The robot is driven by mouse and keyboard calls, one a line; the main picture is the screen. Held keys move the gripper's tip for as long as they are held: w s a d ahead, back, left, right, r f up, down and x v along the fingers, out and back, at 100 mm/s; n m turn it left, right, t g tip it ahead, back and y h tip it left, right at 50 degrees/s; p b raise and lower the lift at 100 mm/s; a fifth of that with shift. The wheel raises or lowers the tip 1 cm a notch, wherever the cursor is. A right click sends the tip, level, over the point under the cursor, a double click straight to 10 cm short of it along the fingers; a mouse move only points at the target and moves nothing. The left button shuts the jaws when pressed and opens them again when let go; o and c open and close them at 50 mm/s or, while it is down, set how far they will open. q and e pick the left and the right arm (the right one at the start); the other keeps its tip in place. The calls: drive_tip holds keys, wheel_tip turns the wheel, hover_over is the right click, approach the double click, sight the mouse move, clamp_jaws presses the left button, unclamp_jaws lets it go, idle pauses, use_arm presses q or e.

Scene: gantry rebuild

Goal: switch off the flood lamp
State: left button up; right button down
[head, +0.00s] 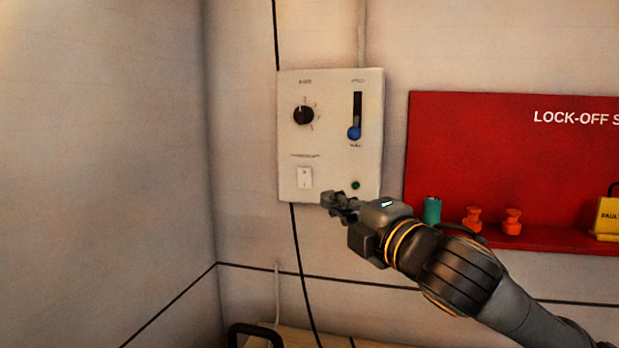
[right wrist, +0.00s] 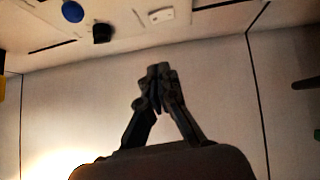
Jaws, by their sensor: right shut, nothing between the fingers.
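A white control box (head: 338,180) hangs on the wall in the head view. A white rocker switch (head: 305,178) sits at its lower left under a small label too blurred to read. My right gripper (head: 328,202) is shut and empty, near the box's lower edge, right of and a little below the switch. In the right wrist view my gripper (right wrist: 157,82) shows its fingers together, and the white switch (right wrist: 161,15) lies beyond them at the top, apart from the fingertips. No lamp body is visible. My left gripper is not in view.
The box also carries a black dial (head: 304,115), a blue slider knob (head: 354,133) and a small green round part (head: 355,185). A red lock-off board (head: 480,150) stands right, with a green item (head: 432,210) and orange items on its ledge. The wall left is bare.

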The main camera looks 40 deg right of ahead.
drive_tip(key=p, duration=0.8)
approach(300, 172)
drive_tip(key=w+a, duration=0.3)
drive_tip(key=w+d, duration=0.1)
drive_tip(key=w+d+p, duration=0.1)
drive_tip(key=shift+w+d+r, duration=0.2)
drive_tip(key=shift+d+r, duration=0.05)
drive_tip(key=shift+d, duration=0.05)
drive_tip(key=shift+w+d, duration=0.15)
drive_tip(key=shift+d, duration=0.25)
drive_tip(key=shift+w, duration=0.1)
drive_tip(key=shift+p, duration=0.35)
